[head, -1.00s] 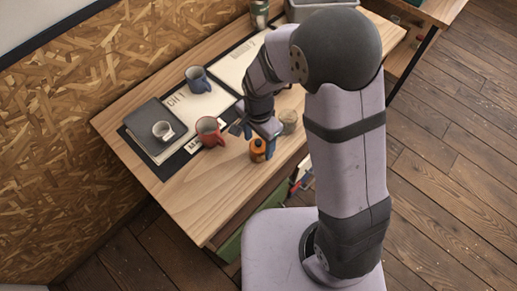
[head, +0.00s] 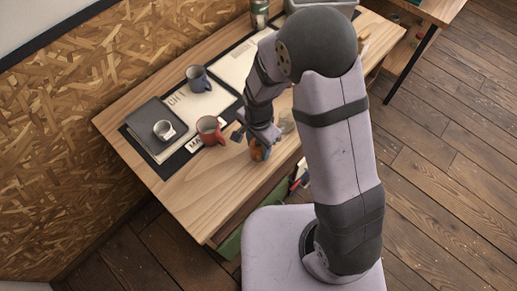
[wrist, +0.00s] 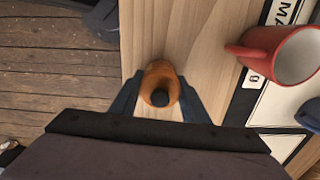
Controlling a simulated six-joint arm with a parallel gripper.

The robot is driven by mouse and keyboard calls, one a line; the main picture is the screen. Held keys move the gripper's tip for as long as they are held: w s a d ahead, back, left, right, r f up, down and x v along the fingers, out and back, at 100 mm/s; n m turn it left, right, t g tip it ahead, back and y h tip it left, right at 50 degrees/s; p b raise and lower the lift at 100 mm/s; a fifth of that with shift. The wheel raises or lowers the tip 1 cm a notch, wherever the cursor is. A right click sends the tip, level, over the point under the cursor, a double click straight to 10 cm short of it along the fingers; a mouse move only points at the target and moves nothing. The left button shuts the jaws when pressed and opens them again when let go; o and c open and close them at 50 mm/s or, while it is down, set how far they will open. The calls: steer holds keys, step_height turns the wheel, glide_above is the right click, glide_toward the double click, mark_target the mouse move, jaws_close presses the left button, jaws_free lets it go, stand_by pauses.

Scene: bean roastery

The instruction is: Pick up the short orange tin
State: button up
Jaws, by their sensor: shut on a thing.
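The short orange tin (wrist: 162,80) with a dark round top is between the two fingers of my gripper (wrist: 160,95) in the wrist view. My gripper is shut on it, one finger at each side. In the head view the tin (head: 257,152) shows only partly below my gripper (head: 262,145), near the table's front edge. I cannot tell whether the tin is touching the table or lifted.
A red mug (head: 210,130) stands close by on the left. Bare wood (head: 195,195) lies at the front left.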

steer(key=shift+r+b, duration=1.1)
steer(key=shift+r, duration=3.9)
